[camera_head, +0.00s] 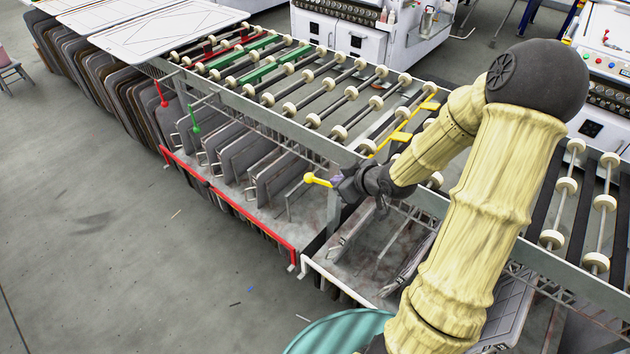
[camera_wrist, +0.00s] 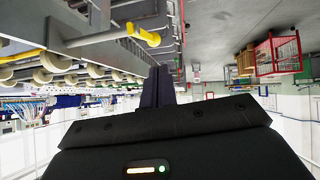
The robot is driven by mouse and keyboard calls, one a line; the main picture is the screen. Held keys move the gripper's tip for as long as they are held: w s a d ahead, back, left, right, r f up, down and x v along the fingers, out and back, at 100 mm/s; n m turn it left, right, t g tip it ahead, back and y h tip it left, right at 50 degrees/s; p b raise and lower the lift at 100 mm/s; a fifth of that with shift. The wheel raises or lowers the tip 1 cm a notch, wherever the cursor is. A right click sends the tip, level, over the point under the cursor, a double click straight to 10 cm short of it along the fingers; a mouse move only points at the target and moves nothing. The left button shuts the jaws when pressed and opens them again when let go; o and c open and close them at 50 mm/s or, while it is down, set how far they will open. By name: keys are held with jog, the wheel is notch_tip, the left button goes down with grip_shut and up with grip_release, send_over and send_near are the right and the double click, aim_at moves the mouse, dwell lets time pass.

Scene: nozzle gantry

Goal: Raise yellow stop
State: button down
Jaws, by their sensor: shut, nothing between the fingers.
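The yellow stop's handle (camera_head: 318,180) is a short lever with a round knob, sticking out from the side of the roller conveyor. Yellow stop bars (camera_head: 402,136) lie between the rollers behind it. My gripper (camera_head: 342,186) is beside the handle, just to its right in the head view, and hides the handle's inner end. In the wrist view the handle (camera_wrist: 143,35) appears above and slightly left of my gripper's fingers (camera_wrist: 158,72), with a visible gap in the picture. The fingers are closed together and empty. Whether they touch the lever is unclear.
A red lever (camera_head: 161,92) and a green lever (camera_head: 194,117) stand farther left along the conveyor (camera_head: 300,95). A red rail (camera_head: 225,200) and racks of panels lie below. Open floor (camera_head: 90,200) is at left. A teal round object (camera_head: 340,330) is near the bottom.

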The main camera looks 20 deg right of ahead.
jog(key=shift+w+d+r+n+t+y, duration=0.25)
jog(key=shift+w+t+y, duration=0.15)
jog(key=shift+t, duration=0.15)
jog(key=shift+w+d+r+n+t+y, duration=0.2)
jog(key=shift+w+t+y, duration=0.2)
jog(key=shift+t, duration=0.15)
jog(key=shift+b, duration=0.3)
jog(key=s+d+f+x, duration=0.1)
jog(key=f+x, duration=0.1)
jog(key=x, duration=1)
jog(key=shift+w+a+f+b, duration=0.2)
jog(key=shift+w+f+b, duration=0.1)
jog(key=shift+f, duration=0.25)
